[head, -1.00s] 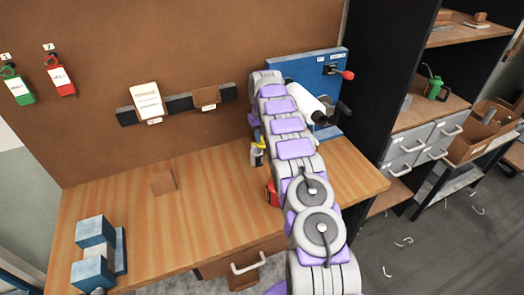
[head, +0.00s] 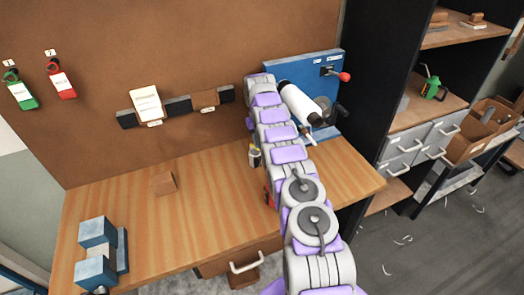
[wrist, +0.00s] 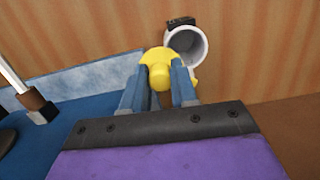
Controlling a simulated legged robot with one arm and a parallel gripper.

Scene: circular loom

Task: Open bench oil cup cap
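The oil cup (wrist: 187,45) is a small white-grey cup with a dark bracket at its rim. In the wrist view its round hollow mouth is uncovered. The yellow cap (wrist: 158,62) is beside the mouth, to its left, with its knob between the two blue-grey fingers of my gripper (wrist: 160,88). The fingers appear to touch the knob on both sides. Whether the cap is still joined to the cup is unclear. In the head view the cup (head: 256,157) shows just left of my arm, and my gripper is hidden behind the arm.
A blue panel (head: 297,72) with a red-knobbed lever and a white cylinder (head: 300,104) stands close behind my arm. The bench middle is clear.

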